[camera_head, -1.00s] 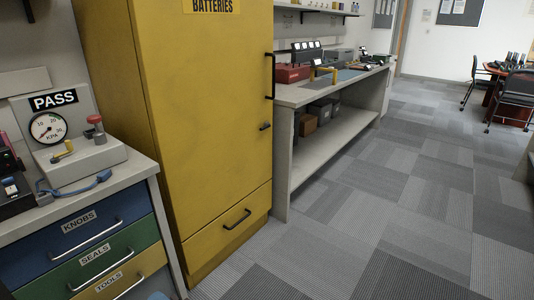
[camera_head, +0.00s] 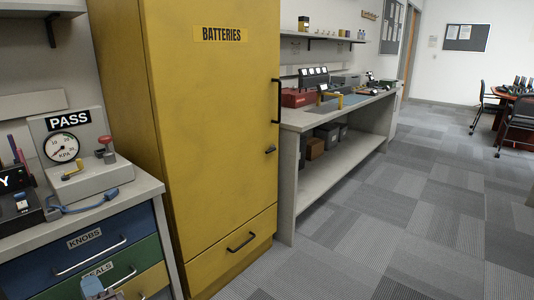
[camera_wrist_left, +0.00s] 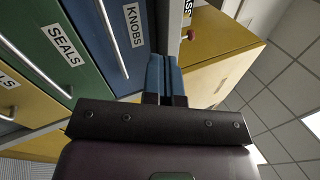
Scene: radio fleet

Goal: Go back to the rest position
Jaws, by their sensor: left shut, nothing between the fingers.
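My left gripper (camera_head: 98,288) shows at the bottom edge of the head view, in front of the drawer unit's SEALS drawer (camera_head: 130,268). In the left wrist view its two blue fingers (camera_wrist_left: 165,75) are together with nothing between them. The SEALS drawer (camera_wrist_left: 55,50) and the KNOBS drawer (camera_wrist_left: 125,25) are to the left of the fingers there, and all the drawers look closed. My right gripper is in neither view.
A tall yellow BATTERIES cabinet (camera_head: 215,130) stands closed beside the drawers. A gauge device (camera_head: 85,165) under a PASS sign sits on the drawer unit's top. A long workbench (camera_head: 335,112) runs behind. Carpeted floor (camera_head: 400,220) on the right is clear.

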